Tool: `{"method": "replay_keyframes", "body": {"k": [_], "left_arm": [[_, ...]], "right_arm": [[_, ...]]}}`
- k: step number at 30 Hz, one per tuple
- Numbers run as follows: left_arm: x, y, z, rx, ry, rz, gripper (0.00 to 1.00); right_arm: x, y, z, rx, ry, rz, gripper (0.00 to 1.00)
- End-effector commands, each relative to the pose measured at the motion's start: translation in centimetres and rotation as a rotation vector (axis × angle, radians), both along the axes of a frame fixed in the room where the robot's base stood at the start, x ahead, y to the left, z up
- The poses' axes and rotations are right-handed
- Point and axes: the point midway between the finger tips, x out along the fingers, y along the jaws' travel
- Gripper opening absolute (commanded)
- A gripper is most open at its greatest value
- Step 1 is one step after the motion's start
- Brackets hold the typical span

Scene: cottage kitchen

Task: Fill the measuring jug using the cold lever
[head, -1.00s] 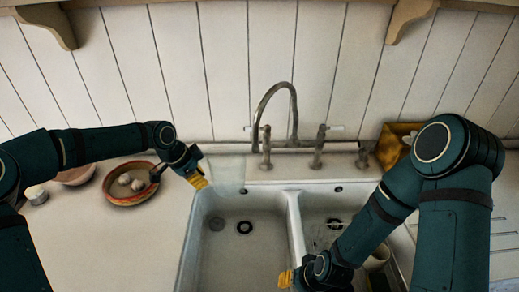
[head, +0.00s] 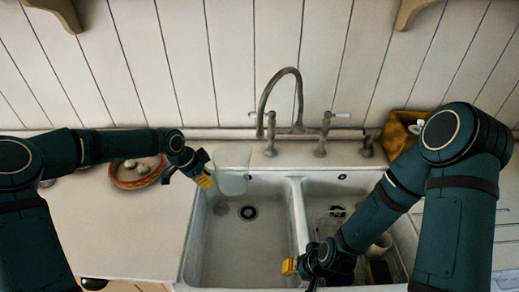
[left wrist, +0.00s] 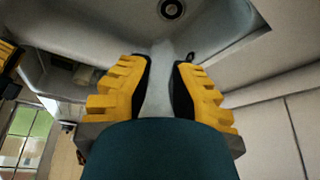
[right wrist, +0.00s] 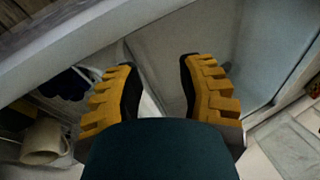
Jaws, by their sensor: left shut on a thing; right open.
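The clear measuring jug (head: 233,180) is at the back left corner of the left sink basin, faint against the white. My left gripper (head: 205,180) is shut on it from the left. In the left wrist view a pale, see-through part of the jug (left wrist: 160,88) shows between the fingers. The bridge tap (head: 297,130) stands behind the sink with a left lever (head: 253,114) and a right lever (head: 342,115). I cannot read which is cold. My right gripper (head: 289,266) is open and empty near the sink divider, low in the view.
The left basin (head: 235,245) looks empty. The right basin holds a rack and a cream mug (head: 380,246). A patterned bowl (head: 125,183) with pale round things is on the left counter. A yellow container (head: 398,135) stands right of the tap.

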Motion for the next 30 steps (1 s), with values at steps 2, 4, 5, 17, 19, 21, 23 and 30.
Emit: {"method": "replay_keyframes", "body": {"k": [2, 4, 5, 17, 19, 21, 23, 30], "left_arm": [[0.0, 0.0, 0.0, 0.000, 0.000, 0.000, 0.00], [0.0, 0.0, 0.0, 0.000, 0.000, 0.000, 0.00], [0.0, 0.0, 0.0, 0.000, 0.000, 0.000, 0.00], [0.0, 0.0, 0.1, 0.000, -0.002, -0.001, 0.00], [0.0, 0.0, 0.1, 0.000, -0.002, -0.001, 0.00], [0.0, 0.0, 0.1, -0.001, -0.001, 0.000, 0.00], [0.0, 0.0, 0.1, -0.001, -0.001, 0.000, 0.00], [0.0, 0.0, 0.1, -0.001, -0.001, 0.000, 0.00]], "right_arm": [[0.0, 0.0, 0.0, 0.000, 0.000, 0.000, 0.51], [0.0, 0.0, 0.0, 0.000, 0.000, 0.000, 0.51], [0.0, 0.0, 0.0, 0.000, 0.000, 0.000, 0.51], [8.8, 2.4, 0.2, 0.153, -0.064, -0.115, 0.51], [12.3, 2.7, 0.9, 0.216, -0.092, -0.166, 0.51], [15.9, 2.6, 2.0, 0.281, -0.124, -0.223, 0.51], [19.0, 2.1, 3.3, 0.340, -0.154, -0.277, 0.51], [30.7, -5.1, 10.3, 0.579, -0.301, -0.524, 0.51]]}}
